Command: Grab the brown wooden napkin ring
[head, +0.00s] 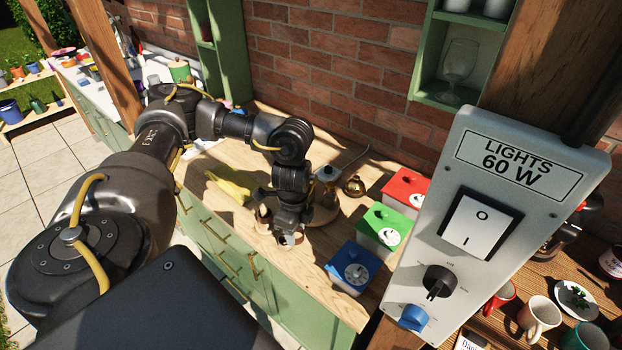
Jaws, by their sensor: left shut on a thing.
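My left gripper (286,232) points down at the light wooden worktop, close to its front edge. It is shut on a small brownish thing, which I take to be the brown wooden napkin ring (291,240). The fingers and wrist hide most of it, so its full shape does not show. I cannot tell whether it touches the worktop. My right gripper is not in view.
A yellow cloth (230,184) lies left of the gripper. A round wooden board (322,212) is partly hidden behind it. Blue (354,268), green (383,229) and red (405,190) boxes stand to the right. A large light-switch panel (490,220) fills the right foreground.

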